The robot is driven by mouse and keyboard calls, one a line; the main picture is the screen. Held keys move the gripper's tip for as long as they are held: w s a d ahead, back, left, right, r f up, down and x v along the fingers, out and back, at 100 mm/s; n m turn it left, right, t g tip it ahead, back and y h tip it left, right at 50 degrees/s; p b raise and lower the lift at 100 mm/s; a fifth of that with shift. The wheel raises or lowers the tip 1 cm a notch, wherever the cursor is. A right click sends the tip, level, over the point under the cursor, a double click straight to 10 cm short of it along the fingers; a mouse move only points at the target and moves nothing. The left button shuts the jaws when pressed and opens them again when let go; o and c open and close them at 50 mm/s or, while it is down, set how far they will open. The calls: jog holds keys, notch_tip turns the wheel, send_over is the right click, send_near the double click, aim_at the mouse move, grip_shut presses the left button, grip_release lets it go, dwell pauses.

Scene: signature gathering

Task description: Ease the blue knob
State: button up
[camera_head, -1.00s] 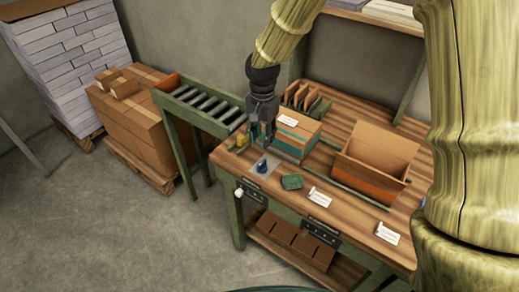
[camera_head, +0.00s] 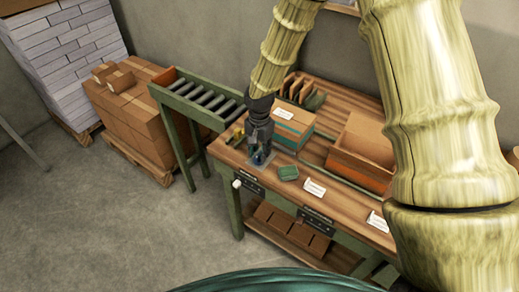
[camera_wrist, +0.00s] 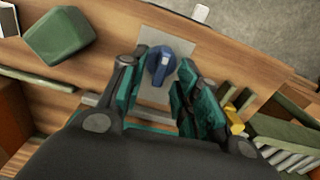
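The blue knob (camera_wrist: 160,65) sits on a grey plate (camera_wrist: 178,40) on the wooden workbench. In the wrist view it lies just beyond and between the two fingertips of my gripper (camera_wrist: 155,72), with gaps at the sides. The fingers are spread open and hold nothing. In the head view, my gripper (camera_head: 259,155) points down over the plate at the bench's front left, and the knob (camera_head: 259,159) is partly hidden by the fingers. I cannot tell from this view how far above the knob the fingertips are.
A green block (camera_head: 288,172) lies to the right of the plate. A teal-banded box (camera_head: 293,122) stands just behind my gripper, and an open cardboard box (camera_head: 360,150) stands farther right. A roller conveyor (camera_head: 205,105) adjoins the bench's left end.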

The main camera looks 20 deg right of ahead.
jog(key=shift+f, duration=0.2)
grip_shut()
jog(key=shift+n, duration=0.4)
jog(key=n, duration=0.3)
jog(key=shift+a+n, duration=0.1)
jog(key=shift+n, duration=0.3)
jog(key=n, duration=0.4)
jog(key=shift+a, duration=0.1)
jog(key=n, duration=0.5)
jog(key=shift+a+n+p, duration=0.1)
jog(key=shift+n+p, duration=0.25)
jog(key=shift+n, duration=1.55)
